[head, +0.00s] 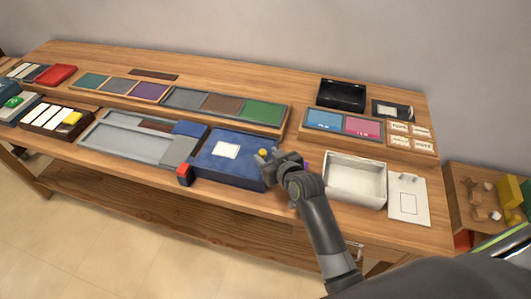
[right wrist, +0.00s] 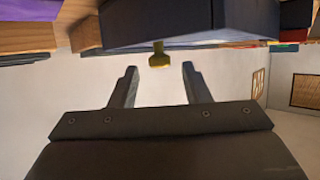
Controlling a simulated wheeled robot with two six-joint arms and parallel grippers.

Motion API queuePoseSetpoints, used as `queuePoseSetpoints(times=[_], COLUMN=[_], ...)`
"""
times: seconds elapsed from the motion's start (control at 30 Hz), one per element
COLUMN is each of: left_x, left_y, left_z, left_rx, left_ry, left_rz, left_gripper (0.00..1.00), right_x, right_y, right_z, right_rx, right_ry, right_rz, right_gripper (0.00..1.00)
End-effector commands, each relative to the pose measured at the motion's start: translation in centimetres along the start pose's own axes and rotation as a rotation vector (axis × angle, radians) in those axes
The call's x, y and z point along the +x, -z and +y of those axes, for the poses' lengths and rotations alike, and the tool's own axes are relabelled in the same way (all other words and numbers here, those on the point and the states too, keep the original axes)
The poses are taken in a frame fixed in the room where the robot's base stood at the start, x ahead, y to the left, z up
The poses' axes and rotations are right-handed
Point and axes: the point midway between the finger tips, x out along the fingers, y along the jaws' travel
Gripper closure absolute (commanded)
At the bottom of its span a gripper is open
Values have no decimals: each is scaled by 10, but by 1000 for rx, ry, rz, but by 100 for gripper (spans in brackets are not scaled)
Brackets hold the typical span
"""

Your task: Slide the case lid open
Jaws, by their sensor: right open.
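A dark blue case (head: 208,170) with a white label (head: 227,150) on its lid lies near the front edge of the table. A small yellow knob (head: 263,152) stands at the lid's right end. My right gripper (head: 273,161) is open beside the knob, at the case's right end. In the right wrist view the yellow knob (right wrist: 159,55) shows just beyond the gap between the open fingertips (right wrist: 158,68), with the case's dark side (right wrist: 190,22) above it. The gripper hides part of the case's right end. My left gripper is not in view.
Panels of coloured tiles (head: 222,104) line the back. Some bare wood lies in front of the case.

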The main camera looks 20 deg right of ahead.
Motion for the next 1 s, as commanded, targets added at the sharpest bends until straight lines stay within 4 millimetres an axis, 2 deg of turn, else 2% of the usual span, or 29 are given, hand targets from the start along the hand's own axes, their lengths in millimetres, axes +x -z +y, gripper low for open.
queuePoseSetpoints(times=[0.2, 0.57, 0.9, 1.0], left_x=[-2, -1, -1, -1], left_y=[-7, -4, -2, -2], left_z=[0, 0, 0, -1], left_rx=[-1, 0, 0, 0], left_ry=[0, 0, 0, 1], left_rz=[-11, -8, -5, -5], left_gripper=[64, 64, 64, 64], right_x=[16, 20, 20, 20], right_y=[0, 0, 0, 0], right_z=[0, 0, 0, 0], right_rx=[-1, -1, -1, -1], right_ry=[0, -1, -1, -1], right_rz=[0, -1, -1, -1], right_gripper=[57, 57, 100, 100])
